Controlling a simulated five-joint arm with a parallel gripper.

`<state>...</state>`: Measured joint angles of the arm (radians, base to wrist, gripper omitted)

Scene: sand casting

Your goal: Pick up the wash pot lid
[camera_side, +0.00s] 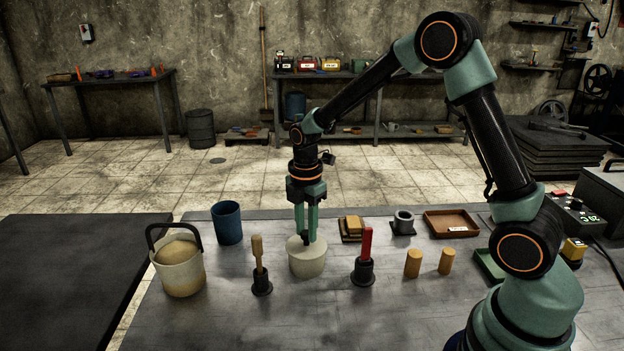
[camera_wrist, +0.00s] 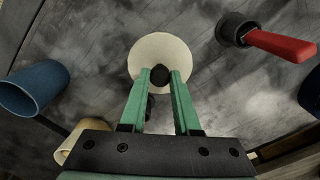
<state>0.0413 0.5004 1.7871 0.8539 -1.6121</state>
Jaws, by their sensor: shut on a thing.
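The wash pot (camera_side: 306,261) is a pale, round pot standing on the grey table in the middle of the side view. Its pale lid (camera_side: 293,241) sits on top, with a small dark knob (camera_side: 306,239). My gripper (camera_side: 306,238) points straight down from above, its green fingers shut on the knob. In the wrist view the round lid (camera_wrist: 150,47) shows beyond the fingertips, and the dark knob (camera_wrist: 159,75) lies between the tips of my gripper (camera_wrist: 160,76). I see no clear gap between lid and pot; the pot's body is mostly hidden in the wrist view.
A bucket with a dark handle (camera_side: 181,268), a blue cup (camera_side: 227,222) and a brush in a holder (camera_side: 260,268) stand left. A red-handled tool (camera_side: 366,250) in a black holder stands close right, with two tan cylinders (camera_side: 413,263) beyond. The table front is clear.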

